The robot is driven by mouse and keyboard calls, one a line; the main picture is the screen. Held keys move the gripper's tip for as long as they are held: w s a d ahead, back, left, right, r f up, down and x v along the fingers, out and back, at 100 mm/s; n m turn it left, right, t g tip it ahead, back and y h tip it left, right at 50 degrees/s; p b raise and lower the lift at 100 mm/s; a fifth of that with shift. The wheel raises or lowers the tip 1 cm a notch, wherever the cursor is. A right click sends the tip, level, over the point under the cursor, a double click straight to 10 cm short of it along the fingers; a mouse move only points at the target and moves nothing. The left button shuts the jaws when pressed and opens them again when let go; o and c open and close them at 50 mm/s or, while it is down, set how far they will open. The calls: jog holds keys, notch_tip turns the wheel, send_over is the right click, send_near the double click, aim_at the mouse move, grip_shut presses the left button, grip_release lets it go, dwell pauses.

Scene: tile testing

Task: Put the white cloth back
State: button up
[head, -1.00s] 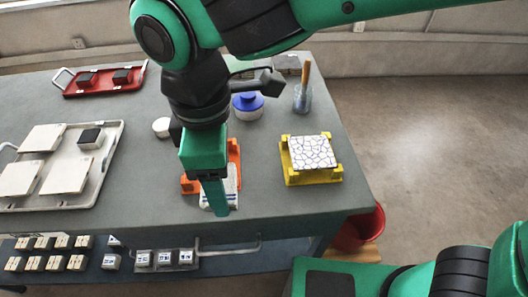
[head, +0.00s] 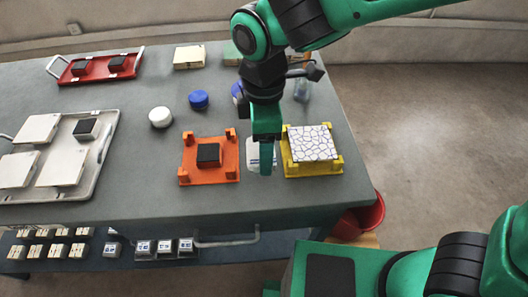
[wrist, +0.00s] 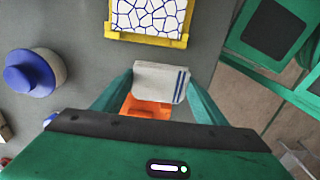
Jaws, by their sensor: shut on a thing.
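My gripper (head: 265,168) is shut on the white cloth (head: 253,154), in the gap between the orange stand (head: 228,172) and the yellow stand (head: 326,168). In the wrist view the cloth (wrist: 152,80) is a folded white pad with two blue stripes at its right end, pinched between both fingers (wrist: 160,92). It seems to hang above the table, though its exact height cannot be told. In the head view the fingers hide part of it.
A crackle-patterned tile (head: 312,143) rests on the yellow stand. A dark block (head: 208,154) sits on the orange stand. A white round pot (head: 160,117) and a blue lid (head: 198,99) stand behind. A grey tray (head: 108,125) with white tiles fills the left.

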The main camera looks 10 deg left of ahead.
jog(key=shift+f, duration=1.95)
jog(key=o, duration=1.2)
jog(key=shift+f, duration=0.1)
notch_tip(320, 180, up, 12)
jog(key=shift+r, duration=0.15)
